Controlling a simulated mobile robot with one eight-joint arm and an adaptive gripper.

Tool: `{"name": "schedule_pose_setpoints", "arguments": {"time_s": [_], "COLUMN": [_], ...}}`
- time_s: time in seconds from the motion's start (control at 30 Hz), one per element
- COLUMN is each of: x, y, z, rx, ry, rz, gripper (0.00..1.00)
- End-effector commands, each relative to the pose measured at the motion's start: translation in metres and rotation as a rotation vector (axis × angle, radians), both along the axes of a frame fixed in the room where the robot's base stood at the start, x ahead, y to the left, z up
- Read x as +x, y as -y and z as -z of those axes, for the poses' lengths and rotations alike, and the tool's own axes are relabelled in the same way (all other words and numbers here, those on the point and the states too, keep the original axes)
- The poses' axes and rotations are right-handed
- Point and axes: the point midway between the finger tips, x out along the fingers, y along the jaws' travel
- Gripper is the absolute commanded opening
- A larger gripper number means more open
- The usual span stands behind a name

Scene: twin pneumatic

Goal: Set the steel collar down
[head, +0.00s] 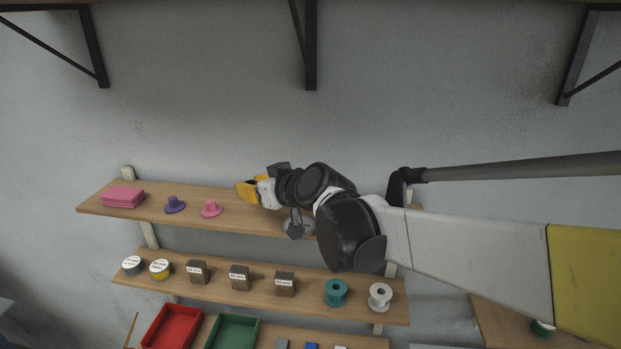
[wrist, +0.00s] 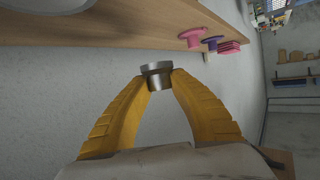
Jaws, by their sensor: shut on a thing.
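The steel collar (wrist: 157,76), a short grey metal ring with a wider rim, is between the tips of my yellow gripper fingers in the wrist view. My gripper (wrist: 160,80) is shut on it. In the head view my gripper (head: 247,190) is over the upper wooden shelf (head: 240,221), right of a pink flanged piece (head: 211,209). The collar cannot be made out in the head view. In the wrist view a gap shows between the collar and the shelf board (wrist: 120,30); the exact height above the board cannot be told.
A purple flanged piece (head: 175,205) and a pink stack (head: 123,197) stand farther left on the upper shelf. The lower shelf (head: 215,287) holds tins, brown blocks and spools. Red (head: 172,327) and green (head: 232,332) trays are below. My arm hides the upper shelf's right part.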

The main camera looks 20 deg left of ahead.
Motion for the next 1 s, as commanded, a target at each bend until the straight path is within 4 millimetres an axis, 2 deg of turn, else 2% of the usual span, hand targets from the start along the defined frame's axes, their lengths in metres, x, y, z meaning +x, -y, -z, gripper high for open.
{"name": "schedule_pose_setpoints", "arguments": {"time_s": [0.4,0.77,0.8,0.87,1.0], "x": [0.001,0.001,0.001,0.001,0.001], "y": [0.001,0.001,0.001,0.001,0.001], "z": [0.051,0.057,0.057,0.056,0.056], "rx": [0.000,0.000,0.000,0.000,0.000], "ry": [0.000,0.000,0.000,0.000,0.000], "rz": [0.002,0.002,0.002,0.002,0.002], "gripper": [0.00,0.00,0.28,0.44,0.44]}}
